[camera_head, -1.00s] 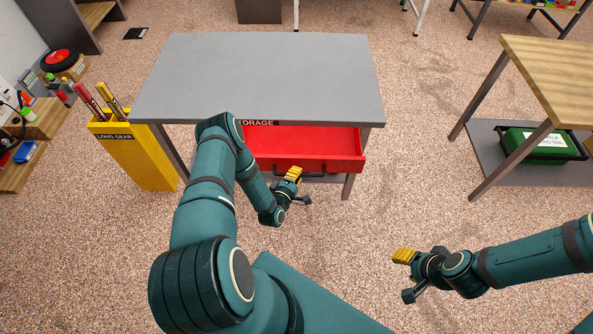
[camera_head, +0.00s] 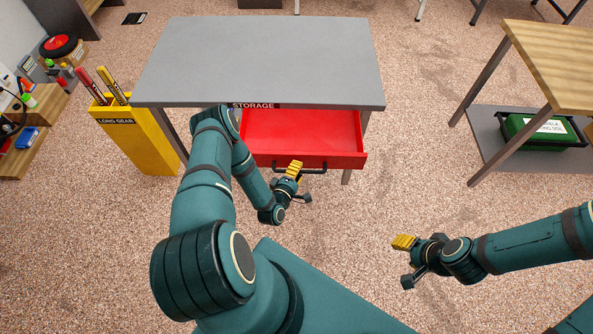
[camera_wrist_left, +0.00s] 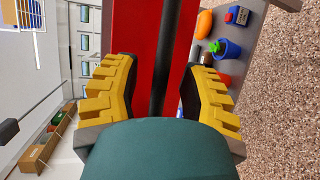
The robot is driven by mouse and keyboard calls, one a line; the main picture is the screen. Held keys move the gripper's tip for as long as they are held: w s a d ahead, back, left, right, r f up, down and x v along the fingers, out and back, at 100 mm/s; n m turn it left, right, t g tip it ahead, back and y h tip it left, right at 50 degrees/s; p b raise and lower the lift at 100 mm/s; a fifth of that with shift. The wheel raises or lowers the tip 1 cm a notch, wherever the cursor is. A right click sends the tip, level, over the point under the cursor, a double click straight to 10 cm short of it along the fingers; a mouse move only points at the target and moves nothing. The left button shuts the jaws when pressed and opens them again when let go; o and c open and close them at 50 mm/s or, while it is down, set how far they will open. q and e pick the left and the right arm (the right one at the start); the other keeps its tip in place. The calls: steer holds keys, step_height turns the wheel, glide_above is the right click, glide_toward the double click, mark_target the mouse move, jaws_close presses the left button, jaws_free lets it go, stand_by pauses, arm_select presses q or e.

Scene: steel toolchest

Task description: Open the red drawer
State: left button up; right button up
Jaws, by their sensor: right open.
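The red drawer (camera_head: 300,132) in the grey table is pulled out, and its empty inside shows in the head view. Its dark bar handle (camera_head: 313,171) runs along the front; in the left wrist view the handle (camera_wrist_left: 163,60) passes between my left fingers. My left gripper (camera_head: 294,168) is at the handle, and its yellow fingers (camera_wrist_left: 160,92) are apart with gaps on both sides of the bar. The red front fills the middle behind it. My right gripper (camera_head: 404,262) is open and empty over the floor, right of and nearer than the drawer.
The grey tabletop (camera_head: 258,60) is bare. A yellow long-gear bin (camera_head: 140,135) stands left of it. A wooden bench (camera_head: 560,65) with a green box (camera_head: 545,130) on its lower shelf stands right. The floor before the drawer and between the tables is clear.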

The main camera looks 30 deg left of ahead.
arm_select(q)
steer(key=shift+s, duration=0.15)
steer(key=v, duration=1.1)
steer(key=shift+s, duration=0.35)
steer(key=shift+d+r, duration=0.1)
steer(key=shift+d, duration=0.05)
steer(key=w+d+r+m+g+h, duration=0.45)
steer(key=w+d+m+g, duration=0.25)
steer(key=d+m, duration=0.3)
steer(key=s+d+r+m+g+h, duration=0.1)
steer(key=s+d+r+m+g, duration=0.5)
steer(key=s+d+r+m, duration=0.1)
steer(key=shift+s+d+r+m+g+h+b, duration=0.35)
steer(key=shift+d+r+m, duration=0.45)
steer(key=shift+d+m, duration=0.15)
